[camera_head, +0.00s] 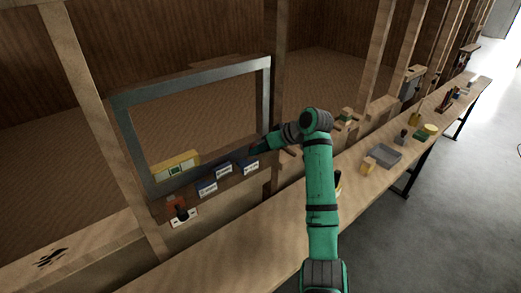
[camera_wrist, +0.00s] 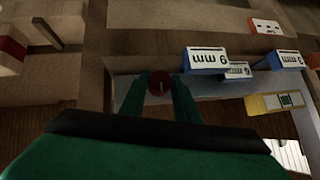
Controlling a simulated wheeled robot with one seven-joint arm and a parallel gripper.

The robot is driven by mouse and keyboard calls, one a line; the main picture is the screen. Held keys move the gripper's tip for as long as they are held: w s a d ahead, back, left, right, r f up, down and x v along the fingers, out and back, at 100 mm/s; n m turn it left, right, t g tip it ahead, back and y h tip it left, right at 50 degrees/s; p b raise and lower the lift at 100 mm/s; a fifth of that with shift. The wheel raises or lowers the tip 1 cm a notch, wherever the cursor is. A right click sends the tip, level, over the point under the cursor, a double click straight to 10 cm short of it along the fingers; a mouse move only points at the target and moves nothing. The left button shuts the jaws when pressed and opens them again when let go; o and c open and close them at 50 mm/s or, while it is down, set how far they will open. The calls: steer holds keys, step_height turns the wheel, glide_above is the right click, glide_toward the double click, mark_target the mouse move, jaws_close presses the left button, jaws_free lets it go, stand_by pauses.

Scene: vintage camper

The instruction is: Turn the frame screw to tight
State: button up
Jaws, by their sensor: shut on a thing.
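The frame screw (camera_wrist: 159,84) shows in the wrist view as a small round red head with a light mark on it, at the grey metal frame (camera_wrist: 215,84). My gripper (camera_wrist: 158,92) has one green finger on each side of the screw head and is shut on it. In the head view the grey frame (camera_head: 190,85) stands upright behind the bench, and my gripper (camera_head: 258,149) reaches its lower right corner. The screw cannot be made out there, and how far it is turned is not clear.
Several blue-and-white boxes (camera_head: 224,169) sit along the frame's lower rail, left of my gripper. A yellow box (camera_head: 176,165) lies behind them. A white plate with a dark knob (camera_head: 183,216) is below. A grey tray (camera_head: 384,153) and small items occupy the bench to the right.

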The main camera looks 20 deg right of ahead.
steer(key=shift+d+m+y, duration=0.1)
steer(key=shift+m+y, duration=0.2)
steer(key=shift+y, duration=0.2)
steer(key=o, duration=1)
steer(key=shift+o, duration=0.2)
steer(key=v, duration=1)
steer(key=shift+s+d+r, duration=0.15)
steer(key=shift+d+r, duration=0.05)
steer(key=shift+r, duration=0.1)
